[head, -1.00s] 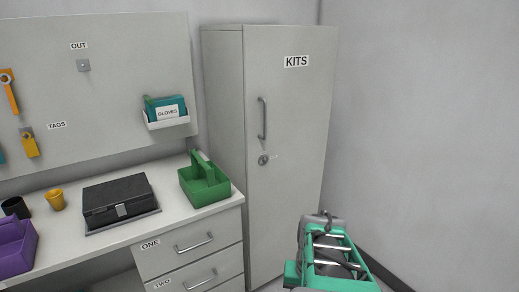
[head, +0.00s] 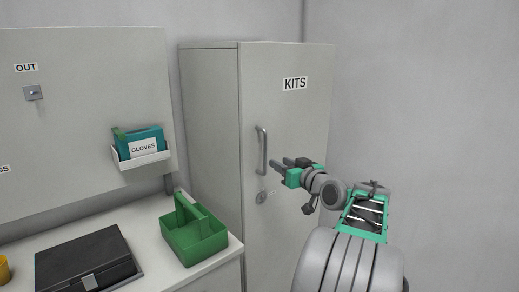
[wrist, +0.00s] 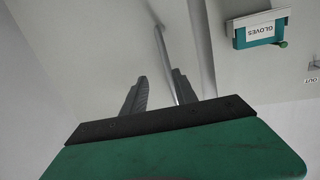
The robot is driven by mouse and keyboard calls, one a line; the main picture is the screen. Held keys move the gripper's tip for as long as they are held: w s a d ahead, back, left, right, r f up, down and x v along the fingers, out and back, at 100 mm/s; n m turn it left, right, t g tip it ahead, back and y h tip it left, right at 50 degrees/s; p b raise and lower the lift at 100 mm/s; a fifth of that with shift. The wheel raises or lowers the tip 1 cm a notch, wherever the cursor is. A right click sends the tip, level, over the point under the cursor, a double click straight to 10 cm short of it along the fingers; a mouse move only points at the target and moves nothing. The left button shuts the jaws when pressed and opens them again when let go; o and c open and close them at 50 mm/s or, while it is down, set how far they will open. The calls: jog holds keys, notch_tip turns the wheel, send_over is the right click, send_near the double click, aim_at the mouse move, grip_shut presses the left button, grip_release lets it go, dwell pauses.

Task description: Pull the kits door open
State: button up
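The tall grey KITS cabinet has a door (head: 285,120) that looks shut, with a vertical metal bar handle (head: 262,150) near its left edge. A round lock (head: 261,197) sits below the handle. My gripper (head: 280,163) is just right of the handle's lower half in the head view, fingers pointing at it. In the wrist view, the two dark fingers (wrist: 158,92) are apart. The handle bar (wrist: 163,48) runs ahead of them and down toward the right finger. I cannot tell whether either finger touches it.
A bench stands left of the cabinet, with a green caddy (head: 190,235) and a black case (head: 85,262). A gloves holder (head: 140,158) hangs on the panel above. A plain wall (head: 420,110) is close on the right.

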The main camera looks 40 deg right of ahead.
aim_at(266, 150)
jog(key=shift+n+t, duration=0.4)
jog(key=shift+t, duration=0.2)
jog(key=w, duration=0.3)
jog(key=w+r+p, duration=0.1)
jog(key=w, duration=0.1)
jog(key=w+r+p, duration=0.1)
jog(key=w, duration=0.2)
jog(key=shift+w+d, duration=0.1)
jog(key=shift+w, duration=0.2)
grip_shut()
dwell(0.4)
